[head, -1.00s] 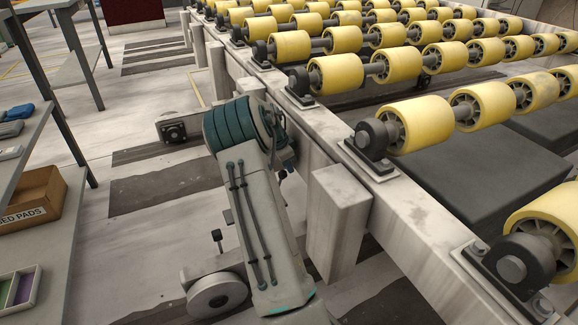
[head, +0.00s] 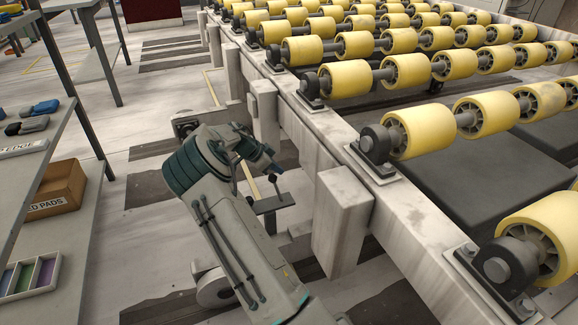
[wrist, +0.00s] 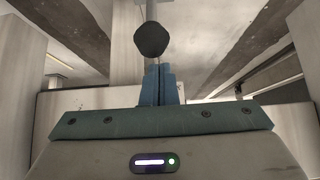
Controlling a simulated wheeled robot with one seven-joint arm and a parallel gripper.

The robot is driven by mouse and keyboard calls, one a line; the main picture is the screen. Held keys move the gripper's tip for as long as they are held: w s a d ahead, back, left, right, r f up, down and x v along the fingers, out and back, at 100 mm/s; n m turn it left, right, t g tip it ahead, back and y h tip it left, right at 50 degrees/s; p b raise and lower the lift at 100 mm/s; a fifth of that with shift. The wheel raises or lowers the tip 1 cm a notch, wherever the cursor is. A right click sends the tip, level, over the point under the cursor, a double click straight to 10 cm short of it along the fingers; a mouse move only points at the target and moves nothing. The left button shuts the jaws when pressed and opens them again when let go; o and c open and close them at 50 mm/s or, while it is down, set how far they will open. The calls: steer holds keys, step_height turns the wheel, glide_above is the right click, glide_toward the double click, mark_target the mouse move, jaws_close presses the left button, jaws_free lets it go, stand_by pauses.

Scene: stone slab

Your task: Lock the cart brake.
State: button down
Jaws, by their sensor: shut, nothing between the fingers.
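In the head view a lever with a dark round knob (head: 273,178) stands on a small grey bracket (head: 272,204) beside the roller frame's near leg. In the wrist view the knob (wrist: 151,40) tops a thin metal rod and shows just beyond my fingertips. My gripper (head: 270,166) is close to the knob in the head view; whether they touch I cannot tell. Its blue fingers (wrist: 158,72) are together with nothing between them. My arm hides part of the area below the bracket. No marking of a locked or free position can be made out.
A pale frame (head: 335,145) with yellow rollers (head: 425,127) fills the right, with a thick leg (head: 342,222) close to my arm. A pale wheel (head: 214,287) is at floor level. A bench with a cardboard box (head: 62,190) is at left. Floor between is clear.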

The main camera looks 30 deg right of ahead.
steer(key=shift+w+a+f, duration=0.15)
steer(key=shift+a, duration=1.05)
steer(key=shift+w+a+f, duration=0.1)
steer(key=shift+a+f, duration=0.25)
steer(key=shift+a, duration=0.4)
steer(key=p, duration=0.3)
glide_toward(270, 176)
steer(key=a, duration=0.2)
steer(key=shift+w+a+f, duration=0.1)
steer(key=shift+w+f, duration=0.1)
